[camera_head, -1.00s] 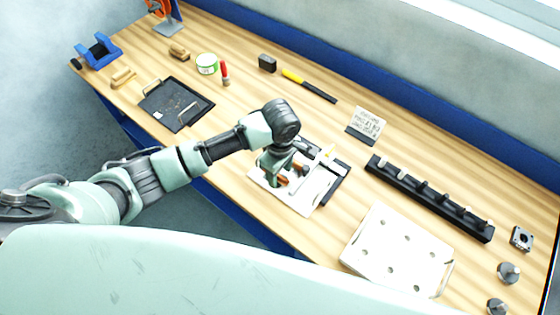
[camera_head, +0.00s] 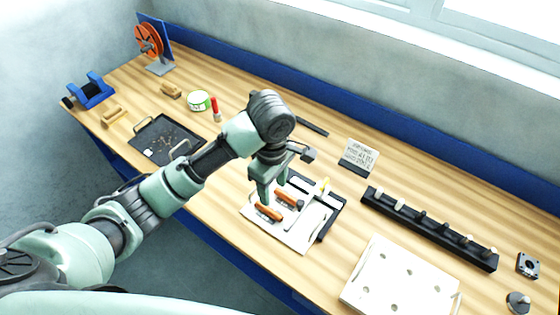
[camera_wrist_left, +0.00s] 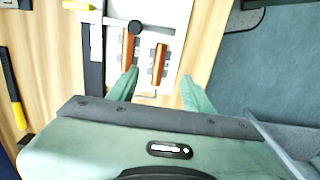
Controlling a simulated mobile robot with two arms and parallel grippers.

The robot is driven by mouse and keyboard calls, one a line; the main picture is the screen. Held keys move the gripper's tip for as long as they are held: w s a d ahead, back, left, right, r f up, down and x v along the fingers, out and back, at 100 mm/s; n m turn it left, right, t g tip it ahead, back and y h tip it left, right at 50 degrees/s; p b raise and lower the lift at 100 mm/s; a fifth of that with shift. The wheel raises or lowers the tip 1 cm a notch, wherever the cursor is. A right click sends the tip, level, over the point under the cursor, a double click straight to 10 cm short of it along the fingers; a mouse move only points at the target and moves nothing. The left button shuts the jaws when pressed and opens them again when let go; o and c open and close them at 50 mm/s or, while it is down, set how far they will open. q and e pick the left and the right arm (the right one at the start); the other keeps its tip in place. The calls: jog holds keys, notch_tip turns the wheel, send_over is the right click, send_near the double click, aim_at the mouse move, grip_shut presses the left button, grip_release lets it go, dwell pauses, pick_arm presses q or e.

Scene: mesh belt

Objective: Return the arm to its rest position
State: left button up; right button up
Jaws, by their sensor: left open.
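My left arm reaches in from the left in the head view. Its gripper (camera_head: 268,186) points down above the white plate (camera_head: 299,240) of a fixture with two orange-handled parts. In the left wrist view the two green fingers (camera_wrist_left: 160,88) are spread apart with nothing between them. The orange handles (camera_wrist_left: 159,62) lie on the plate beyond the fingertips, apart from them. My right gripper is in neither view.
A black tray (camera_head: 150,150) lies to the left, with a green-white tin (camera_head: 199,101) behind it. A black rack with pegs (camera_head: 428,229), a white holed board (camera_head: 371,296) and a small sign (camera_head: 359,155) stand right. Bare wood separates them.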

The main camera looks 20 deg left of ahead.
pick_arm(q)
jog(key=s+d+f+m+t+h, duration=0.2)
jog(key=s+d+f+m+h, duration=0.1)
jog(key=s+f+m, duration=0.4)
jog(key=s+a+m+t+y, duration=0.2)
jog(key=s+a+m+y, duration=0.1)
jog(key=s+a+m, duration=0.8)
notch_tip(320, 180, down, 32)
jog(key=s+n+g+b, duration=0.2)
jog(key=b, duration=0.4)
jog(key=s+a+f+b, duration=0.1)
jog(key=s+f+b, duration=0.1)
jog(key=s+f, duration=0.6)
jog(key=s+a+f+g+b, duration=0.1)
jog(key=s+f+b, duration=0.2)
jog(key=s+f, duration=0.6)
notch_tip(320, 180, down, 6)
jog(key=shift+s+r+b, duration=0.2)
jog(key=shift+r+b, duration=0.05)
jog(key=shift+b, duration=0.1)
